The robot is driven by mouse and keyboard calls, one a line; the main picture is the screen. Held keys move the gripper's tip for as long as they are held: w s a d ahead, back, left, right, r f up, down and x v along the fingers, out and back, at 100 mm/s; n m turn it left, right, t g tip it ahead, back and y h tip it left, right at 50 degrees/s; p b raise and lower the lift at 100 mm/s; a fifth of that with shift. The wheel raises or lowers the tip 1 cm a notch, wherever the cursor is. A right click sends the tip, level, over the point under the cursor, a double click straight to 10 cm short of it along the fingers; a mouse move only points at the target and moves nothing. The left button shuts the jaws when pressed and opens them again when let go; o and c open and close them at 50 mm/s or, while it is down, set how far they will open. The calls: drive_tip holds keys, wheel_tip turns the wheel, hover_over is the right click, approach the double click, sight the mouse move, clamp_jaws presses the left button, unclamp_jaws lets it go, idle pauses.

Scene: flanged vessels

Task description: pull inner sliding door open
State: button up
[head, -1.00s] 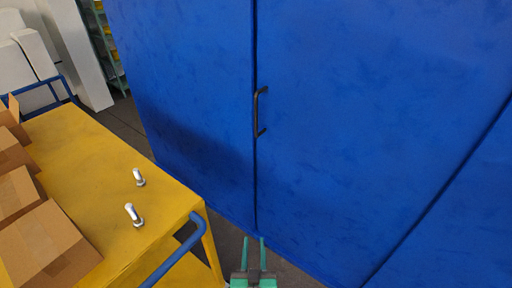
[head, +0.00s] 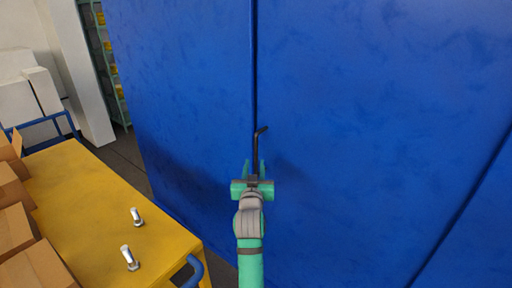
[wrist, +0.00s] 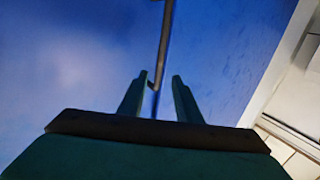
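The blue sliding door panel (head: 370,120) fills the right of the head view, with a dark vertical seam on its left side. A black bar handle (head: 257,143) stands on it just right of the seam. My gripper (head: 254,168) is at the handle's lower part, hiding that part in the head view. In the wrist view, the handle (wrist: 164,40) runs down towards the gap between the two green fingers (wrist: 158,80). The fingers are apart, with space beside the bar, so the gripper is open. I cannot tell whether a finger touches the handle.
Another blue panel (head: 190,100) lies left of the seam. A yellow cart (head: 90,205) with cardboard boxes (head: 15,230) and two bolts (head: 130,258) stands at lower left, its blue handle (head: 193,272) close to my arm. Shelving (head: 112,70) stands behind at left.

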sight(256, 147)
drive_tip(key=w, duration=0.3)
drive_tip(key=w+r, duration=0.1)
drive_tip(key=w, duration=0.7)
drive_tip(key=shift+w+d+r, duration=0.2)
drive_tip(key=shift+w+d, duration=0.05)
clamp_jaws()
